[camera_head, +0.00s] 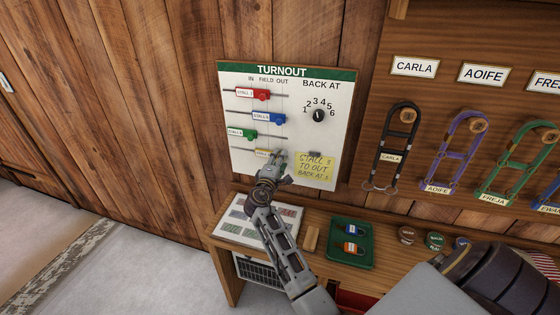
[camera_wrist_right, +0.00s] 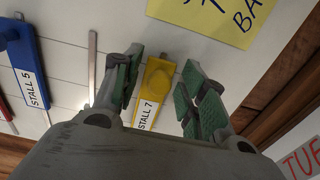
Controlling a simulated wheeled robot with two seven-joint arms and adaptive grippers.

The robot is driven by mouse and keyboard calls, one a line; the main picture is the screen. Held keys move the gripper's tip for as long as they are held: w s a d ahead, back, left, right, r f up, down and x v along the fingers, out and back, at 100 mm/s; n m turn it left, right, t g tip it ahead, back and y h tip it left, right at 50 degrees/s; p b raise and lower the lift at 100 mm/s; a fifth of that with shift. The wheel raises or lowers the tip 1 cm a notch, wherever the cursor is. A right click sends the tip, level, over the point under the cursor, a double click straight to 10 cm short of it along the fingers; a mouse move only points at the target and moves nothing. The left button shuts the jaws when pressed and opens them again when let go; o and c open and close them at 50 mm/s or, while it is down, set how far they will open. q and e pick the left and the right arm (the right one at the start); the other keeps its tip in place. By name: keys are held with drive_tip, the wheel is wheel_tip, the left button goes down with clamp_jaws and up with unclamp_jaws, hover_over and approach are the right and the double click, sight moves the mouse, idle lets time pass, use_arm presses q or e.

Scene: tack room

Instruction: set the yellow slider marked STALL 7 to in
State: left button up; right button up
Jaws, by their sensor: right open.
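The yellow slider marked STALL 7 (camera_wrist_right: 160,80) shows clearly in the right wrist view, standing between my right gripper's two fingers. In the head view its white label (camera_head: 263,153) shows on the lowest rail of the TURNOUT board (camera_head: 235,165), and its knob is mostly hidden by the gripper. My right gripper (camera_head: 280,158) is at the board with green-padded fingers (camera_wrist_right: 155,85) open, one on each side of the slider, with gaps visible. I cannot tell which column, IN, FIELD or OUT, the slider stands in. My left gripper is not in view.
Above it are the red (camera_head: 261,94), blue (camera_head: 262,117) and green (camera_head: 249,134) sliders. A yellow note (camera_head: 314,168) and a dial (camera_head: 318,115) are to the right. A shelf below holds a green tray (camera_head: 365,260). Halters hang further right.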

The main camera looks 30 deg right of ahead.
drive_tip(key=shift+r, duration=0.1)
clamp_jaws()
idle(0.3)
